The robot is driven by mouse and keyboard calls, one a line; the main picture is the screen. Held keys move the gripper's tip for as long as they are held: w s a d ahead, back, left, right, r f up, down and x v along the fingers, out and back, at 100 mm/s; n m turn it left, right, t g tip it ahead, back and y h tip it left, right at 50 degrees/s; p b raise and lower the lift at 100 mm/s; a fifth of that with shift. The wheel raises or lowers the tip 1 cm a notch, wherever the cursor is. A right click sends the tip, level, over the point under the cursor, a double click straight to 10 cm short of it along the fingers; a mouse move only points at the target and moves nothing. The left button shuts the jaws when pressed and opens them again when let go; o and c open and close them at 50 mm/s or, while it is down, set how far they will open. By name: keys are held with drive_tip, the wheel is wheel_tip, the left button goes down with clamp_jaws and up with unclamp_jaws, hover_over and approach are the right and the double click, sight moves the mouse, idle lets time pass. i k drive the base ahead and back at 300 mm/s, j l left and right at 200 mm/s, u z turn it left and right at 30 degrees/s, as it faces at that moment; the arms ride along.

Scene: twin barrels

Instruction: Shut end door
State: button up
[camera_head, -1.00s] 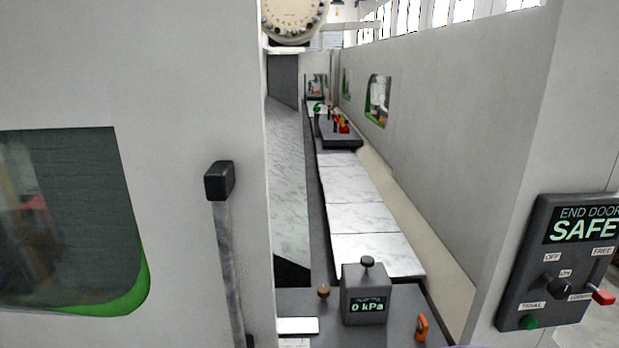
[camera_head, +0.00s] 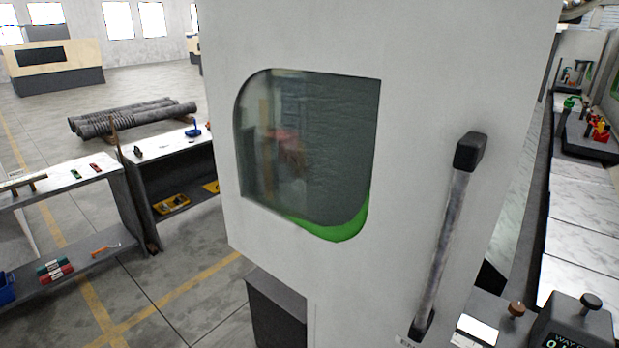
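The end door (camera_head: 290,225) is a large pale grey panel in the middle of the head view. It has a rounded dark window (camera_head: 310,145) with a green lower edge. A long bar handle (camera_head: 447,240) with black ends runs up the right side of the door. An opening shows to the right of the door, with the machine's marble-look bed (camera_head: 590,205) inside, so the door looks open. The end door control panel is out of view. My gripper is not in view.
A grey box with a black knob (camera_head: 570,325) stands at the lower right, beside a brown knob (camera_head: 516,309). On the left are a workbench (camera_head: 165,170) with tools, a low shelf (camera_head: 75,215), and stacked dark bars (camera_head: 130,117). Floor with yellow lines is clear between.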

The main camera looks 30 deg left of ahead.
sight(386, 223)
drive_tip(key=u, duration=1.45)
